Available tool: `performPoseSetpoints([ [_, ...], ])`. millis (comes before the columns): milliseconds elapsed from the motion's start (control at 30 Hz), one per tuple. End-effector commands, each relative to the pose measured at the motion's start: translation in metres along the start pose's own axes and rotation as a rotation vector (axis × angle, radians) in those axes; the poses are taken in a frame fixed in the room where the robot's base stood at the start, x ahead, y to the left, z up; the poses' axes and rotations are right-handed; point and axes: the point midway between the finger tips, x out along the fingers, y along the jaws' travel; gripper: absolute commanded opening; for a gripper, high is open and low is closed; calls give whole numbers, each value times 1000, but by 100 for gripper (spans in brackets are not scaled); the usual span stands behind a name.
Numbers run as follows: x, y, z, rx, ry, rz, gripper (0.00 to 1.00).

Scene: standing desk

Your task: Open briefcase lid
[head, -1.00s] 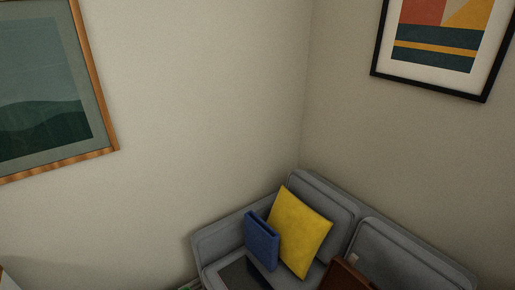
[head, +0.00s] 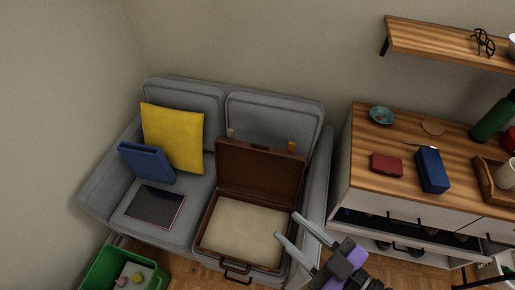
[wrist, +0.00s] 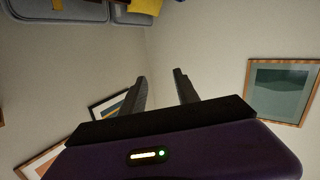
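A brown briefcase (head: 228,261) lies on the right seat of the grey sofa. Its lid (head: 258,172) stands raised, leaning back toward the sofa's backrest, and its pale lining shows inside the base. A dark handle is on the front edge of the base. My gripper (head: 285,228) is at the right front of the briefcase in the head view, with its two fingers apart and nothing between them. Its fingers overlap the briefcase's right edge in the picture; I cannot tell whether they touch. The wrist view shows the open fingers (wrist: 160,88) against the walls and pictures.
The sofa (head: 92,190) also holds a yellow cushion (head: 172,136), a blue object (head: 146,161) and a dark flat tablet-like item (head: 155,206). A green bin (head: 97,277) stands at the front left. A wooden-topped cabinet (head: 370,150) with several items stands to the right.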

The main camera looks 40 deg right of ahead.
Motion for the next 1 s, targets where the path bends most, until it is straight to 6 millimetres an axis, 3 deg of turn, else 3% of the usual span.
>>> performPoseSetpoints([
  [33, 20, -1, 14, -49, 12, -4, 37],
  [367, 150, 19, 98, -453, -62, 42, 37],
  [600, 248, 62, 144, -782, -210, 164, 37],
  [700, 279, 86, 158, -922, -297, 234, 37],
  [800, 292, 109, 171, -1046, -389, 295, 37],
  [1000, 278, 135, 196, -1196, -522, 355, 37],
])
